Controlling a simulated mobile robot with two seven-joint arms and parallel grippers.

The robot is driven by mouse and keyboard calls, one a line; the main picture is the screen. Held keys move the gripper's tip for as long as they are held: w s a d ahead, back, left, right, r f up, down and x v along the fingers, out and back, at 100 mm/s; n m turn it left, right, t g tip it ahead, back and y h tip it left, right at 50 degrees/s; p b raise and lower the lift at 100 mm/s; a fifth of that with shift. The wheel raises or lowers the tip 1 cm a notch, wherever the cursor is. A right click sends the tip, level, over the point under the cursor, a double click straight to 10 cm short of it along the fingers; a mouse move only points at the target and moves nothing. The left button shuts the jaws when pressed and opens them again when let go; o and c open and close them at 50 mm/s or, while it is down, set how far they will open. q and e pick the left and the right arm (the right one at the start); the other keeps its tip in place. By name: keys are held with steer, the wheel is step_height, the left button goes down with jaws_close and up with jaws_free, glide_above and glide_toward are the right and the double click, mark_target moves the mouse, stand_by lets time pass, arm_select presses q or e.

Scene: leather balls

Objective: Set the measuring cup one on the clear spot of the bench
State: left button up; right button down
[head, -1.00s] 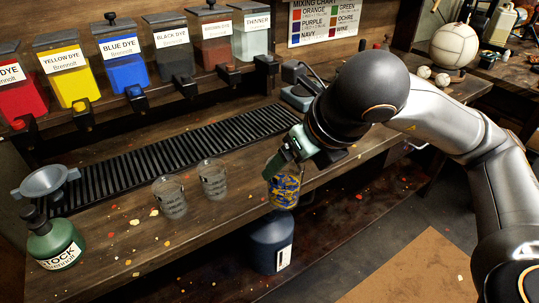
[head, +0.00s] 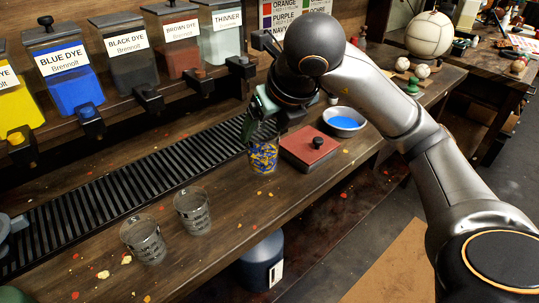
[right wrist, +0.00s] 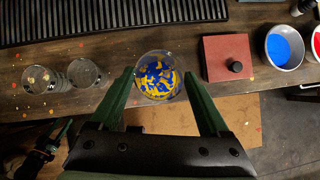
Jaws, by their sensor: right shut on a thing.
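My right gripper (head: 262,120) is shut on a clear measuring cup (head: 263,157) with blue and yellow mottled contents. The cup is upright over the bench (head: 235,222), near its front edge and left of a red box. I cannot tell whether its base touches the wood. In the right wrist view the same cup (right wrist: 157,76) sits between the two green fingers (right wrist: 160,95). A dark shape with a green strip (right wrist: 45,148) at the lower left there may be my left gripper; its jaws are unclear.
Two clear cups (head: 143,238) (head: 192,210) stand left of the held cup. A red box with a black knob (head: 310,146) and a bowl of blue (head: 344,122) stand close on its right. A black slatted grate (head: 120,200) and dye tanks (head: 128,62) lie behind. A jug (head: 262,262) is below.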

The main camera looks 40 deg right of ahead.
arm_select(q)
steer(key=shift+w+d+r+b, duration=0.1)
steer(key=shift+w+d+b, duration=0.4)
steer(key=shift+w, duration=0.3)
arm_select(e)
steer(key=w+d+f, duration=0.5)
steer(key=f, duration=0.5)
steer(key=shift+w+d, duration=0.2)
steer(key=shift+f, duration=0.25)
jaws_free()
steer(key=shift+r, duration=0.1)
